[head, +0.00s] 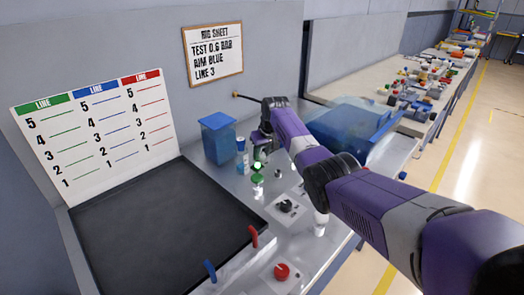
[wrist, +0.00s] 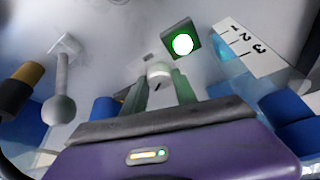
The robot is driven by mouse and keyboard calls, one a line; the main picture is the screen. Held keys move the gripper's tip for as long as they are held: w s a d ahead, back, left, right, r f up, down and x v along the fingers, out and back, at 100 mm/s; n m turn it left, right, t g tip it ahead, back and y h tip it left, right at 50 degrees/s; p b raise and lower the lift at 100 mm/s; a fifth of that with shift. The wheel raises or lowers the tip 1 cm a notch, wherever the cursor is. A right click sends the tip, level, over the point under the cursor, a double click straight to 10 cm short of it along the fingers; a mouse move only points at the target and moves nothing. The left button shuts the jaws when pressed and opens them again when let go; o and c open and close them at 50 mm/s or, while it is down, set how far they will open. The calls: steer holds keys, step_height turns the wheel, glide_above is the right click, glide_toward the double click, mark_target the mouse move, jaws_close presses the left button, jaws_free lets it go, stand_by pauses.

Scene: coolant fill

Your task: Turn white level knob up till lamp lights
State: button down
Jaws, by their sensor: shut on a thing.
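In the wrist view the white knob (wrist: 159,69) sits between the two greenish fingers of my gripper (wrist: 161,84). The gripper is shut on it. A short dark mark shows on the knob's near face. Just to the right of the knob, the round lamp (wrist: 183,44) in a dark square housing glows bright green with a white centre. A white plate (wrist: 252,48) marked 1, 2, 3 is further right. In the head view my gripper (head: 260,150) is beyond the black tray, and the arm hides the knob. A green glow (head: 257,165) shows just below the gripper.
A grey ball-ended lever (wrist: 58,108) stands left of my gripper in the wrist view. In the head view a blue bin (head: 217,140) is left of the gripper and a large blue container (head: 350,130) is right. A red knob (head: 281,271) and a black tray (head: 160,225) are nearer.

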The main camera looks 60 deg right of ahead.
steer(key=c, duration=1)
jaws_free()
steer(key=shift+o, duration=0.2)
steer(key=shift+r, duration=0.1)
steer(key=v, duration=0.7)
steer(key=shift+s+r, duration=0.15)
steer(key=shift+r, duration=0.05)
steer(key=shift+a, duration=0.1)
